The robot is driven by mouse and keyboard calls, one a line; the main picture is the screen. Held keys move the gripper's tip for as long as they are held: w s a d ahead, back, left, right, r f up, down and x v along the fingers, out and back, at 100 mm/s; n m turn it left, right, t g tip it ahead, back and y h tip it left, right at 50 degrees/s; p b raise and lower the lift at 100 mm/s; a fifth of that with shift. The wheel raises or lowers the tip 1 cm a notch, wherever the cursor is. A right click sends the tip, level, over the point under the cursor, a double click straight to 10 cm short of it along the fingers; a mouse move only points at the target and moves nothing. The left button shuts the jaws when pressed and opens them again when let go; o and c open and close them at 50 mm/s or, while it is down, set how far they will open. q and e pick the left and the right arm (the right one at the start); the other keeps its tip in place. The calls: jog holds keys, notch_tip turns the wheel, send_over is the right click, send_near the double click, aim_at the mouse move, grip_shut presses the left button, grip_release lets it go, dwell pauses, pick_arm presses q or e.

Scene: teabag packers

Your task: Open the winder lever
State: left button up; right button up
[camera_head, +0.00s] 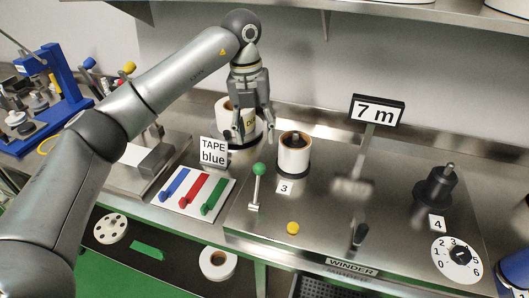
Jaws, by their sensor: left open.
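The winder bench (330,215) carries a "WINDER" label (352,267) on its front edge. A lever with a green ball knob (258,170) stands nearly upright at the left end of the winder top. A dark handle (360,234) stands near the front of the same top; I cannot tell what it works. My left gripper (254,128) points downward with its fingers apart and empty. In the picture it is above and slightly left of the green knob, in front of a white roll (222,107), which it partly hides. My right gripper is not in view.
A white roll on a spindle (293,158), a "7 m" sign (377,109), a black spindle (436,187) and a numbered dial (458,257) stand on the winder. A "TAPE blue" sign (213,151) and coloured levers (203,190) are left of it. A yellow button (292,228) is near the front.

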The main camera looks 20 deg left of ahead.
aim_at(259, 163)
pick_arm(q)
jog(key=shift+s+f, duration=0.15)
jog(key=shift+f, duration=0.15)
jog(key=f, duration=0.1)
jog(key=f+p, duration=0.1)
jog(key=f, duration=0.1)
jog(key=s+f+p, duration=0.1)
jog(key=f, duration=0.1)
jog(key=shift+d+f, duration=0.2)
jog(key=shift+d, duration=0.1)
jog(key=f, duration=0.1)
jog(key=f+p, duration=0.1)
jog(key=shift+w+d+f, duration=0.1)
jog(key=shift+w+f, duration=0.1)
jog(key=shift+f, duration=0.8)
jog(key=c, duration=0.4)
jog(key=shift+d, duration=0.1)
jog(key=c, duration=0.5)
grip_shut()
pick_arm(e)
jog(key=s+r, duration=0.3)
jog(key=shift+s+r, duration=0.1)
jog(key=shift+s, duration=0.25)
